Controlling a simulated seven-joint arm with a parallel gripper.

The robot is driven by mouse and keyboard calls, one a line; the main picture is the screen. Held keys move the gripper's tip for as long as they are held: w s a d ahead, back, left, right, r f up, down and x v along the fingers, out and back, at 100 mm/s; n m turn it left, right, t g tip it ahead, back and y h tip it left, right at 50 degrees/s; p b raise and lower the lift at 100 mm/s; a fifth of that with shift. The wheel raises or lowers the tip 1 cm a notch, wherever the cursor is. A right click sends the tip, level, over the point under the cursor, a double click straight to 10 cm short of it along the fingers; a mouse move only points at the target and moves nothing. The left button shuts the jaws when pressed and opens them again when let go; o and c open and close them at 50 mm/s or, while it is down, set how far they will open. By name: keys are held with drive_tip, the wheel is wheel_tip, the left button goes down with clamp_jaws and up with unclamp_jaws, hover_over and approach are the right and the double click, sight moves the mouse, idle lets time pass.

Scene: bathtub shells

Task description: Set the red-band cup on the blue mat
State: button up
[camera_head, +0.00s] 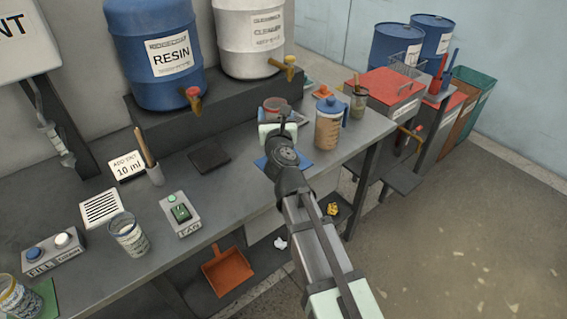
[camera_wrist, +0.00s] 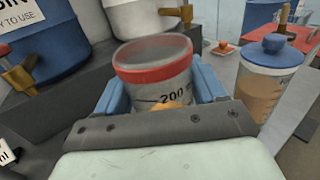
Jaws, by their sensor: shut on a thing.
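The red-band cup (camera_wrist: 153,75) is clear, with a red band below its rim and a "200" mark on its side. It stands between the two blue fingers of my gripper (camera_wrist: 160,88), which is shut on it. The cup looks roughly upright. In the head view the cup (camera_head: 272,103) shows just beyond my gripper (camera_head: 277,130), over the back of the bench. The blue mat (camera_head: 261,163) lies on the bench below my wrist, which hides much of it. Whether the cup's base touches anything is hidden.
A blue-lidded jug of brown liquid (camera_head: 328,125) stands close at right, also in the wrist view (camera_wrist: 266,80). Behind are the blue resin drum (camera_head: 160,85) and white cleaner drum (camera_head: 250,55), with taps. A dark square pad (camera_head: 209,157) lies left of the mat.

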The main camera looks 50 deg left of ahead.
drive_tip(key=shift+w+a+f+m+t+h, duration=0.1)
drive_tip(key=shift+w+m+t+h, duration=0.05)
drive_tip(key=shift+w+m+t, duration=0.15)
drive_tip(key=shift+w+a+f+m+t+h, duration=0.1)
drive_tip(key=shift+w+t+h, duration=0.1)
drive_tip(key=shift+w, duration=0.2)
drive_tip(key=shift+w+d+f+t, duration=0.3)
drive_tip(key=shift+w+d, duration=0.05)
drive_tip(key=shift+w+d+f+m+h, duration=0.1)
drive_tip(key=shift+f+m+h, duration=0.15)
drive_tip(key=shift+f+m, duration=0.05)
drive_tip(key=shift+f, duration=4.7)
drive_tip(key=shift+f, duration=0.1)
drive_tip(key=o, duration=1.2)
